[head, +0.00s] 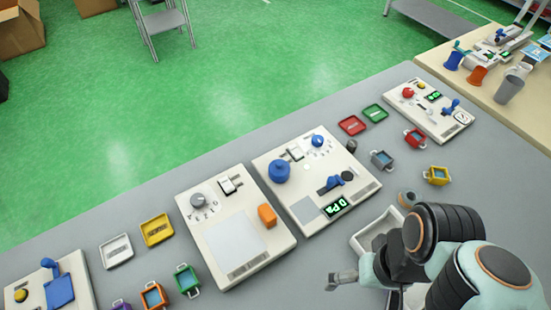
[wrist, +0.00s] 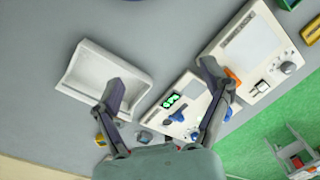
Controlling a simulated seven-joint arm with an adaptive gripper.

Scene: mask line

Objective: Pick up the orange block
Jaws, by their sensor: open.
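The orange block (head: 267,214) lies on the right part of a white control panel (head: 215,252), beside a pale grey square pad. In the wrist view the orange block (wrist: 233,76) shows as a small orange patch, partly hidden behind the right finger. My gripper (head: 343,281) is to the right of and nearer than the block in the head view, apart from it, and partly hidden by my arm. In the wrist view my gripper (wrist: 163,80) has its two fingers wide apart, with nothing held between them.
A second panel (head: 302,207) with blue knobs and a lit display stands right of the block's panel. A white tray (wrist: 80,85) lies near my gripper. Small coloured containers, such as a green one (head: 187,280), line the near edge. Grey table shows between them.

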